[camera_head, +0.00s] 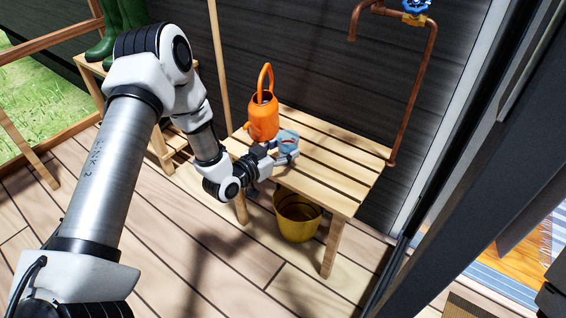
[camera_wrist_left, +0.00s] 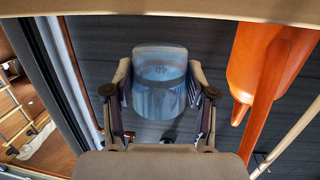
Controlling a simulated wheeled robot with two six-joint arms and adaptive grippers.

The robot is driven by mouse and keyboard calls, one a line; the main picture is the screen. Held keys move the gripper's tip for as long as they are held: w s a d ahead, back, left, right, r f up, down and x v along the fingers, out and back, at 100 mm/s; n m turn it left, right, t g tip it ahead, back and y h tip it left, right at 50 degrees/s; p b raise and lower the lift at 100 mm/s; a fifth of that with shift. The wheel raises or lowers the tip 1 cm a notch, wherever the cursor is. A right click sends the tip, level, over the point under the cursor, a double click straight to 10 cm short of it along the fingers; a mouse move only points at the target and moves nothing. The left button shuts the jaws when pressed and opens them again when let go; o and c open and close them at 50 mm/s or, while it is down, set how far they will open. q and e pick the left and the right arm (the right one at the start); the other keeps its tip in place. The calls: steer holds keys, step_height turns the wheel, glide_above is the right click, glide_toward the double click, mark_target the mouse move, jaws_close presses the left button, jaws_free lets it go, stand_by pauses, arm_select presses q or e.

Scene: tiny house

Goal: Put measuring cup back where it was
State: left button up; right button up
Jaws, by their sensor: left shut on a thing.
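The measuring cup (camera_head: 289,138) is a small, clear bluish cup above the slatted wooden bench (camera_head: 342,174) in the head view. My left gripper (camera_head: 283,152) is shut on it. In the left wrist view the measuring cup (camera_wrist_left: 160,80) sits between the two fingers of my left gripper (camera_wrist_left: 160,92). I cannot tell whether the cup's base touches the slats. My right gripper is not in view.
An orange watering can (camera_head: 263,117) stands on the bench just left of the cup; it also shows in the left wrist view (camera_wrist_left: 262,65). A yellow bucket (camera_head: 297,217) is under the bench. A copper pipe (camera_head: 414,95) runs down the wall. The bench's right part is clear.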

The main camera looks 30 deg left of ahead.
arm_select(q)
step_height(320, 180, down, 4)
steer(key=shift+s+r+b, duration=0.1)
steer(key=shift+r+b, duration=0.1)
steer(key=shift+b, duration=0.25)
steer(key=shift+r, duration=0.25)
steer(key=shift+c, duration=0.6)
steer(key=shift+f, duration=0.15)
steer(key=o, duration=1.3)
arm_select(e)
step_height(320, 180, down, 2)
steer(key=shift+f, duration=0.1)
